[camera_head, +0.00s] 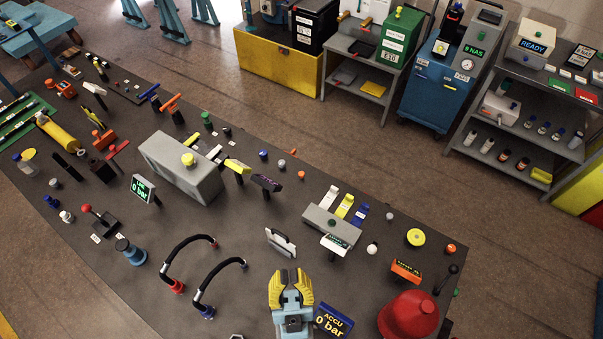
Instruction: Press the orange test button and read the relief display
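My gripper (290,279) is over the near part of the dark bench, with yellow fingers on a light blue body. I see it from above and behind, and its finger gap is unclear. A small orange knob (450,249) sits near the bench's right edge, well to the right of my gripper.
A red dome (408,317) stands right of my gripper, close to the orange-framed sign. A blue display (333,321) reads "ACCU 0 bar". A green display (143,189) reads "0 bar". Two curved black hoses (215,281) rise to my gripper's left. A yellow disc (416,237) lies nearby.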

